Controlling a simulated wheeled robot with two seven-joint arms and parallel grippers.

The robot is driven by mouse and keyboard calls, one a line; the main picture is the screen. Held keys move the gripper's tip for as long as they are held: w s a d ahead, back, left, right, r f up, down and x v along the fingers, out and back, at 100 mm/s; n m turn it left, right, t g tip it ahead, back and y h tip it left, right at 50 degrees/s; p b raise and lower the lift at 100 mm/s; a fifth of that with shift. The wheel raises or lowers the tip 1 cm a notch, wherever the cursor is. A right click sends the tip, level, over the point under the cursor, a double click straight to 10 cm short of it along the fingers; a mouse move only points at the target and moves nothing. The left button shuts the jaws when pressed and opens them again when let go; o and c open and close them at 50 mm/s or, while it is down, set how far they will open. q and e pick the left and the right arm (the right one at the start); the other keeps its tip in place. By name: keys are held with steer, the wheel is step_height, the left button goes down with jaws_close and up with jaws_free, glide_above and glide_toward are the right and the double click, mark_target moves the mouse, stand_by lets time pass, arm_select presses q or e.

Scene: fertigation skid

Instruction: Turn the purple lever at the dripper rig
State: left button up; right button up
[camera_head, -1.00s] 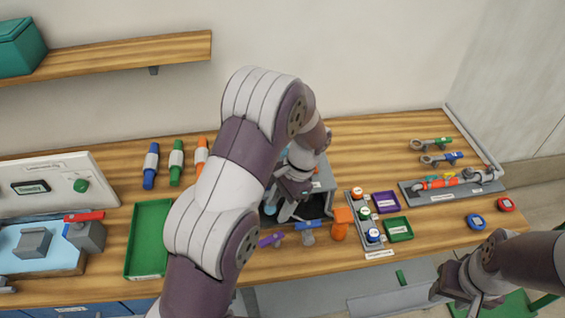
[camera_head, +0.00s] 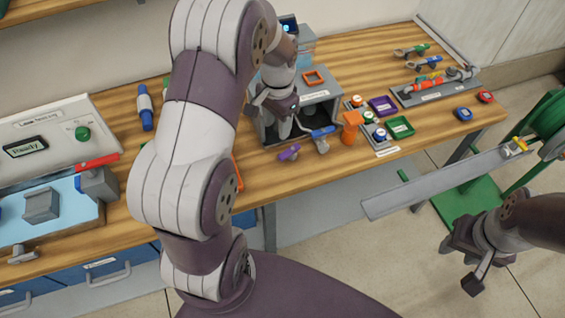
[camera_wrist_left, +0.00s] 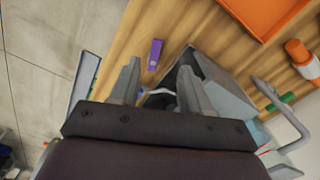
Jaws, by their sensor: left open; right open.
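The purple lever (camera_head: 289,153) sits low at the front left of the dripper rig (camera_head: 318,97), a grey box with a dark open front. A blue lever (camera_head: 322,132) is to its right. My left gripper (camera_head: 291,126) is open and empty in front of the rig's opening, just above the purple lever in the picture. In the left wrist view the purple lever (camera_wrist_left: 155,54) shows beyond the open fingers (camera_wrist_left: 158,92), apart from them. My right gripper (camera_head: 463,266) is open and empty, off the table at the lower right.
An orange bottle (camera_head: 350,130) stands right of the rig. Beside it are a purple tray (camera_head: 383,105) and a green tray (camera_head: 400,127). A green reel stand (camera_head: 545,125) is at the far right. My left arm hides part of the table.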

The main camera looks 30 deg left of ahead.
arm_select(q)
steer(key=p, duration=0.1)
glide_toward(283, 155)
steer(key=shift+w+d+f, duration=0.15)
steer(key=shift+w+d, duration=0.1)
steer(key=f, duration=0.5)
steer(key=f+p, duration=0.1)
steer(key=f, duration=0.1)
steer(key=shift+s+a+f, duration=0.15)
steer(key=shift+s+a, duration=0.05)
steer(key=shift+s, duration=0.15)
steer(key=shift+w+f, duration=0.15)
steer(key=shift+f, duration=0.05)
steer(key=shift+r, duration=0.1)
steer(key=c, duration=0.9)
steer(key=shift+m, duration=0.3)
jaws_close()
arm_select(e)
steer(key=shift+w+d+r, duration=0.15)
steer(key=shift+w+r, duration=0.05)
steer(key=shift+r, duration=0.25)
steer(key=shift+w+d+r, duration=0.15)
steer(key=shift+r, duration=0.3)
